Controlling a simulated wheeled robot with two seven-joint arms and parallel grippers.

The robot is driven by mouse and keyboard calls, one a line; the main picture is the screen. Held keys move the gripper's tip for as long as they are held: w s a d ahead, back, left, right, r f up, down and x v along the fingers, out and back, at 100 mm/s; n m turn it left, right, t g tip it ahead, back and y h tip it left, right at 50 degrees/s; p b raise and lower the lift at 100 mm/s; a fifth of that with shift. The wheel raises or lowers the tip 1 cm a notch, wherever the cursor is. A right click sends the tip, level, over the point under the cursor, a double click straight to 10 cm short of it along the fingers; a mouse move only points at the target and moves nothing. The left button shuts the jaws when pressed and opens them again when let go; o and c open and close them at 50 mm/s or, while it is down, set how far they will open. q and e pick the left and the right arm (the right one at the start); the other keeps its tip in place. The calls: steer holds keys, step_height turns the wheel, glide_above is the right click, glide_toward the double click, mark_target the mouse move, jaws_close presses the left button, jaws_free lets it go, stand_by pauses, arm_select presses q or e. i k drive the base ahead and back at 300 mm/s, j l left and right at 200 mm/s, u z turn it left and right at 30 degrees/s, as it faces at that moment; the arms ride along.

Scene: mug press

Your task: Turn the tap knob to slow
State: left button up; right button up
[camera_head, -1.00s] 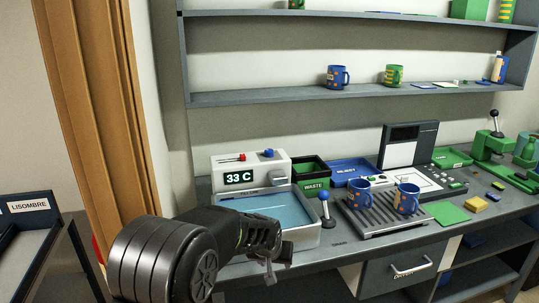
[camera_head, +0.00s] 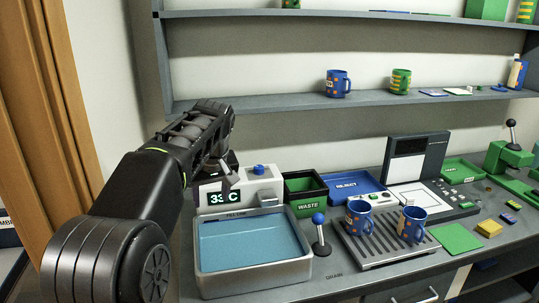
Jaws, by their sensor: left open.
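A white tap unit (camera_head: 263,186) with a display reading about "33 C", partly covered, stands at the back of a water-filled basin (camera_head: 255,279). A blue knob (camera_head: 259,170) sits on its top. The red knob on its left is hidden behind my gripper. No "slow" mark is readable. My left gripper (camera_head: 227,178) is over the left part of the unit, left of the blue knob. Its jaws are open and hold nothing that I can see. I cannot tell whether they touch the unit. My right gripper is out of view.
A blue-ball lever (camera_head: 319,235) stands right of the basin, by the word "DRAIN". A green waste bin (camera_head: 305,195) and a blue reject tray (camera_head: 351,184) are behind it. Two blue mugs (camera_head: 359,217) (camera_head: 411,224) stand on a grey rack (camera_head: 391,257). A shelf runs above.

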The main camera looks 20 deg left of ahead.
mark_target(258, 170)
steer(key=i, duration=1)
